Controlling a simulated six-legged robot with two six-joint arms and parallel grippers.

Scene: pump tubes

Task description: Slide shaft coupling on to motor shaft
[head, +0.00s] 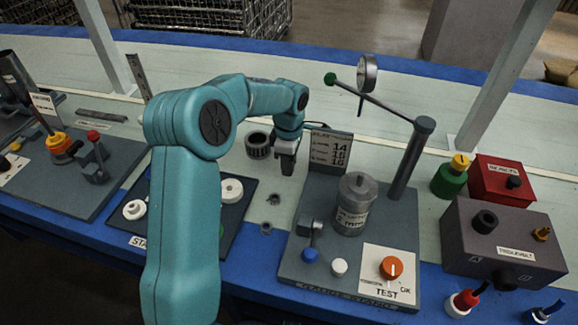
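My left gripper (287,164) points down over the pale bench, left of a small display board. Its fingers are small and dark, and I cannot tell whether they are open or hold anything. A grey cylindrical motor (352,204) with a white label stands upright on the grey test base, right of and nearer than the gripper. A short stub shows on its top. I cannot clearly make out the shaft coupling. A dark ribbed ring (258,145) stands just left of the gripper, and small dark grey rings (266,228) lie on the bench. My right gripper is not in view.
The test base (300,262) carries a post with a swing arm and dial gauge (367,75). A display board (330,148) stands behind the motor. A dark tray (240,215) with white round parts is left. Red and grey boxes (485,235) stand right.

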